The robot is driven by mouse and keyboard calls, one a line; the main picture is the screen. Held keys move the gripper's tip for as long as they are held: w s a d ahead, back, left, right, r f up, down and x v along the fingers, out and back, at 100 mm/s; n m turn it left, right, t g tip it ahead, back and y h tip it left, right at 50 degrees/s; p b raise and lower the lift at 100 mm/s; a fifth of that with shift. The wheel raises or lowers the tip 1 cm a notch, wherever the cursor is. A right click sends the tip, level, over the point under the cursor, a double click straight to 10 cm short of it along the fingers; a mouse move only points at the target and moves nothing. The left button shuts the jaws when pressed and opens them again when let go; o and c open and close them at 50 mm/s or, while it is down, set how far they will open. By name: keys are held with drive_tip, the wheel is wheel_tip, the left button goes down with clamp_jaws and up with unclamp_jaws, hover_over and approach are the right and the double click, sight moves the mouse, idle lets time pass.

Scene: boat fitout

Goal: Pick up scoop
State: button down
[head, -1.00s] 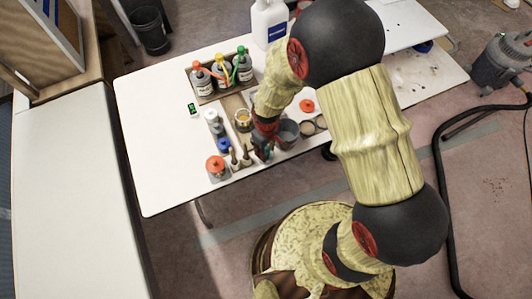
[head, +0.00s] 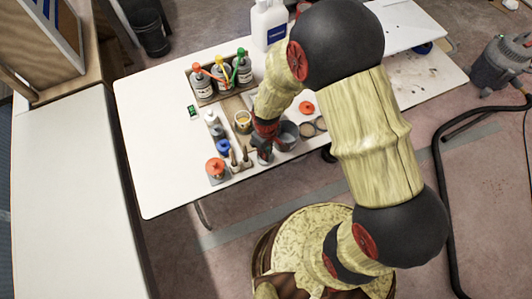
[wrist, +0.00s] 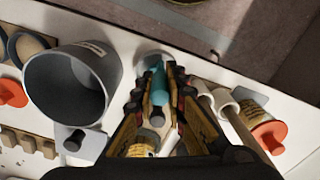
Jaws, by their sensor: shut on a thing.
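My gripper (wrist: 160,95) reaches down from the bottom of the wrist view, with its fingers closed on the teal handle of the scoop (wrist: 160,82). A pale rounded part shows just beyond the handle, partly hidden by the fingertips; I cannot tell whether it is the scoop or its holder. In the head view my gripper (head: 262,146) is low over the front edge of the tool rack, left of the grey cup. The scoop is too small and covered there to make out clearly.
The grey cup (wrist: 65,85) stands close left of my gripper in the wrist view. Wooden-handled brushes (wrist: 236,120) and an orange-lidded jar (wrist: 268,135) stand close right. Capped bottles (head: 220,78) stand at the table's back. The white table's left part (head: 155,150) is clear.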

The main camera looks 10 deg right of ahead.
drive_tip(key=shift+r, duration=0.45)
wheel_tip(320, 180, up, 2)
drive_tip(key=shift+r+p, duration=0.15)
drive_tip(key=shift+p, duration=0.35)
drive_tip(key=s+d+r+p, duration=0.3)
drive_tip(key=s+r, duration=0.6)
drive_tip(key=s, duration=0.4)
drive_tip(key=shift+s+d+r, duration=0.25)
drive_tip(key=shift+d+r, duration=0.15)
drive_tip(key=shift+d, duration=0.05)
drive_tip(key=shift+r, duration=0.1)
